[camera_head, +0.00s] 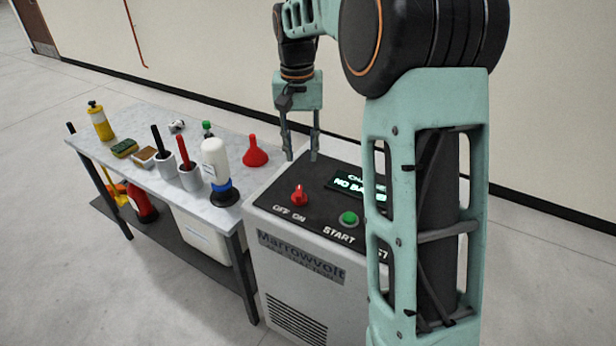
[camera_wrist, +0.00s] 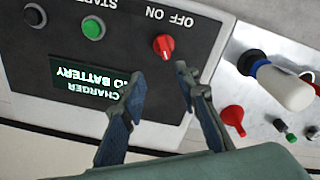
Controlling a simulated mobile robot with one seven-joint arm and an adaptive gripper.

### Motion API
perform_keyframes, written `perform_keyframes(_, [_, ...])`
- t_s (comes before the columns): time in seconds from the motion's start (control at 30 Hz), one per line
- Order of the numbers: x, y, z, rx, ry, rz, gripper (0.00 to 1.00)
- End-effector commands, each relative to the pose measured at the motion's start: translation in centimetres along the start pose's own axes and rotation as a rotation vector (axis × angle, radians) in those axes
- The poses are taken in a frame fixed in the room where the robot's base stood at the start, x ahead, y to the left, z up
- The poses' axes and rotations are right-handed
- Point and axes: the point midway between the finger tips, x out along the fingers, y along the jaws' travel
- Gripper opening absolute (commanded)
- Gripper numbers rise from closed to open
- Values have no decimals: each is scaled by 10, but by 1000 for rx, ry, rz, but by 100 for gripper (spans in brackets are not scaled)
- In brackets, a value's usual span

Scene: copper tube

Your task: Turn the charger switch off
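The charger switch is a red rotary knob (camera_head: 299,194) on the dark top panel of the charger (camera_head: 303,258), above the printed words OFF and ON. In the wrist view the knob (camera_wrist: 163,46) shows upside down near the top middle, with a small light mark on it; I cannot tell surely which word it points to. My gripper (camera_head: 302,157) hangs above the panel, behind the knob in the head view. In the wrist view my gripper (camera_wrist: 158,75) has its fingers apart, with nothing between them, and the knob lies just beyond the fingertips, apart from them.
A green START button (camera_head: 348,218) and a lit display (camera_head: 346,183) are close by on the panel. A dark round button (camera_wrist: 34,15) is past the green one. A table (camera_head: 150,118) on the left holds a white bottle (camera_head: 215,160), a red funnel (camera_head: 255,152) and several other items.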

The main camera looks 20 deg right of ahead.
Motion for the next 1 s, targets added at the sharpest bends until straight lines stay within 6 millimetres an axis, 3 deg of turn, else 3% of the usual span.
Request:
perform_keyframes(0.27, [13,-11,10,-17,-47,-25,29])
perform_keyframes(0.7, [90,-12,14,-16,-46,-24,29])
perform_keyframes(1.0, [111,-13,14,-15,-42,-24,29])
